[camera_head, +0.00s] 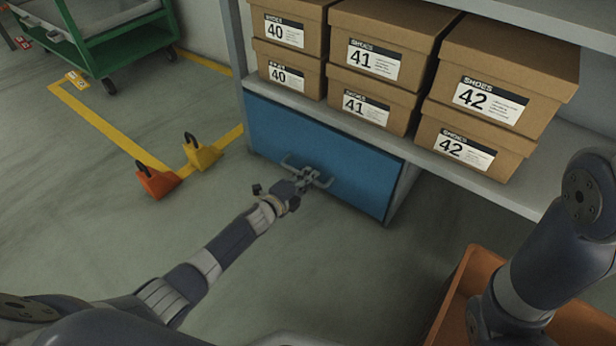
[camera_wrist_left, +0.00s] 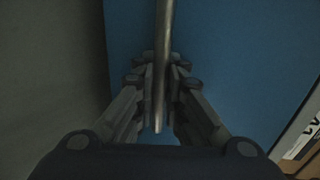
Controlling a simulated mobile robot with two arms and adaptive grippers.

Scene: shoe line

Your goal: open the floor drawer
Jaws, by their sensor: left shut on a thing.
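The floor drawer (camera_head: 345,165) is a wide blue front at the bottom of the grey shelf unit. Its front looks flush with the unit. A grey bar handle (camera_head: 325,182) crosses the front. In the left wrist view the handle (camera_wrist_left: 162,60) runs between the two fingers of the left gripper (camera_wrist_left: 160,90), with the blue drawer front (camera_wrist_left: 240,60) behind. My right arm shows at the right edge of the head view, but its gripper does not show.
Shoe boxes (camera_head: 375,60) marked 40, 41 and 42 stand stacked on the shelf (camera_head: 420,158) above the drawer. An orange crate (camera_head: 455,290) is at the lower right. Orange and yellow wedges (camera_head: 157,182) lie on the floor at left. The floor before the drawer is clear.

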